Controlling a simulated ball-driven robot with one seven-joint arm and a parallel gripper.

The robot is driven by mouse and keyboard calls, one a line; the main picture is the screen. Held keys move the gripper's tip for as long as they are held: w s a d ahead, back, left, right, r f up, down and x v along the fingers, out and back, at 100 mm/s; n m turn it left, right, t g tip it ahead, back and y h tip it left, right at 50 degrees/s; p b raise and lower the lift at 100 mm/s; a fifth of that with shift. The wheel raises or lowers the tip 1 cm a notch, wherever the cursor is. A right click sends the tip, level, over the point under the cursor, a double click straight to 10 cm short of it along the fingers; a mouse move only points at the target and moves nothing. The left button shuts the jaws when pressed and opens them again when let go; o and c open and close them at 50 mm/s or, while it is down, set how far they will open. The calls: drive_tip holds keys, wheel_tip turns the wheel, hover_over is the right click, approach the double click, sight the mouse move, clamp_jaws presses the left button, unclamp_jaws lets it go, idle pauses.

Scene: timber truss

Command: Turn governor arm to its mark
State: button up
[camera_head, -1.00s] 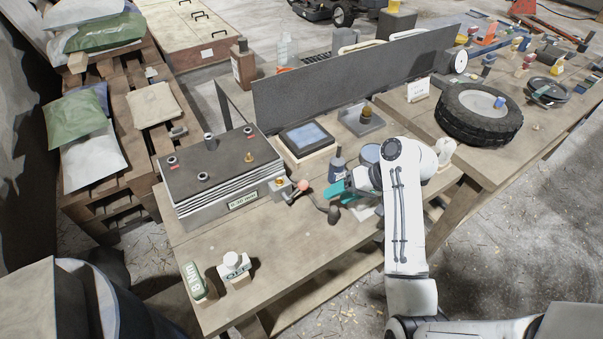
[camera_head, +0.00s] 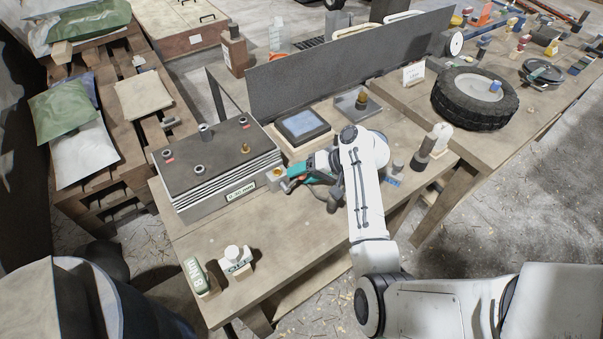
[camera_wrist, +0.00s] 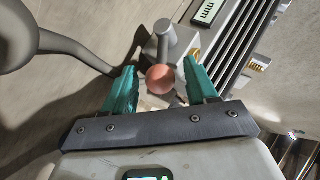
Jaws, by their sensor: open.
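The governor arm shows in the wrist view as a short grey metal lever (camera_wrist: 164,45) ending in a reddish-brown ball (camera_wrist: 161,79). It is fixed to the side of the grey ribbed unit (camera_head: 217,167), which stands on the wooden bench. My gripper (camera_wrist: 160,84) is open, with one teal finger on each side of the ball. I cannot tell whether either finger touches it. In the head view my gripper (camera_head: 296,179) is at the unit's right end, and the ball is hidden there. No mark for the arm can be made out.
A framed blue panel (camera_head: 303,127) and a long dark upright board (camera_head: 345,65) stand behind. The bench front is otherwise clear.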

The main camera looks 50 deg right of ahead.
drive_tip(key=shift+w+a+f, duration=0.15)
drive_tip(key=shift+w+f, duration=0.05)
drive_tip(key=shift+w, duration=0.05)
drive_tip(key=shift+c, duration=0.2)
drive_tip(key=shift+s, duration=0.1)
drive_tip(key=c, duration=0.8)
drive_tip(key=shift+s+f, duration=0.1)
drive_tip(key=shift+f, duration=0.05)
clamp_jaws()
